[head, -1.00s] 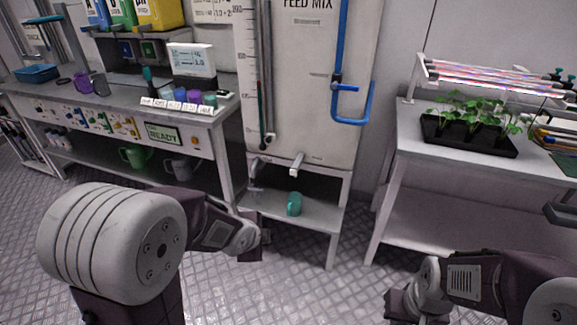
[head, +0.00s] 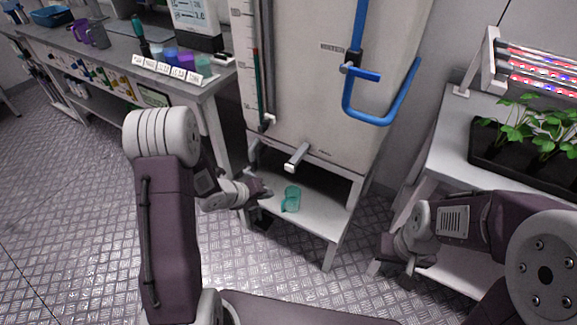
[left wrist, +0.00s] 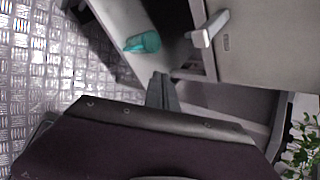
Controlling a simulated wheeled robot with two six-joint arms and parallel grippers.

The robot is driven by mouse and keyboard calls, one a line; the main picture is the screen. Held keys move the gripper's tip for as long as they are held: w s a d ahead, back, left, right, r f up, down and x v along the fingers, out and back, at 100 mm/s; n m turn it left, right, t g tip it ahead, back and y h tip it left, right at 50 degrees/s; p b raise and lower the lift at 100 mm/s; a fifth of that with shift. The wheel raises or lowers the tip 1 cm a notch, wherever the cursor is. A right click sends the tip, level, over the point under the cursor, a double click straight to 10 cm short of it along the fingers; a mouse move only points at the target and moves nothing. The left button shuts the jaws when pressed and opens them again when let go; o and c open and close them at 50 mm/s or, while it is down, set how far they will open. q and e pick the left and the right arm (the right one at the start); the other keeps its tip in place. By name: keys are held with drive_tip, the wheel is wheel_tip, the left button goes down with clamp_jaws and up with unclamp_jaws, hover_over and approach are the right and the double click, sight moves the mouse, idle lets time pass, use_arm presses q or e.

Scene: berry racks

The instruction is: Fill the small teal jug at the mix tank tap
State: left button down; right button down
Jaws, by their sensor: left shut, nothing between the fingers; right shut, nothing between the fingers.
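The small teal jug (head: 292,198) stands upright on the low shelf (head: 318,218) under the mix tank (head: 310,85). The tap (head: 297,156) sticks out of the tank's lower front, above the jug. In the left wrist view the jug (left wrist: 143,42) lies beyond my fingers, with the tap (left wrist: 208,29) to its right. My left gripper (head: 264,193) is at the left of the jug, apart from it; its fingers (left wrist: 162,90) are together and empty. My right gripper (head: 408,268) is shut and empty, to the right of the tank stand. The jug's inside cannot be made out.
A blue pipe (head: 375,100) runs down the tank's front right. A bench (head: 190,88) with several small cups stands at the left. A plant tray (head: 520,160) sits on a bench at the right. Stand legs frame the shelf; the floor (head: 90,210) at the left is clear.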

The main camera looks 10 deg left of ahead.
sight(290, 167)
use_arm(q)
drive_tip(key=w+d+p, duration=0.3)
drive_tip(key=w, duration=0.5)
drive_tip(key=shift+w, duration=0.25)
idle(2.1)
drive_tip(key=shift+w+d, duration=0.15)
drive_tip(key=shift+w, duration=0.25)
drive_tip(key=shift+w+d+p, duration=0.2)
drive_tip(key=shift+w+p, duration=0.15)
drive_tip(key=shift+w, duration=0.2)
idle(0.9)
drive_tip(key=shift+s, duration=0.1)
drive_tip(key=shift+s+a+b, duration=0.35)
drive_tip(key=shift+s+b, duration=0.2)
drive_tip(key=shift+s, duration=0.3)
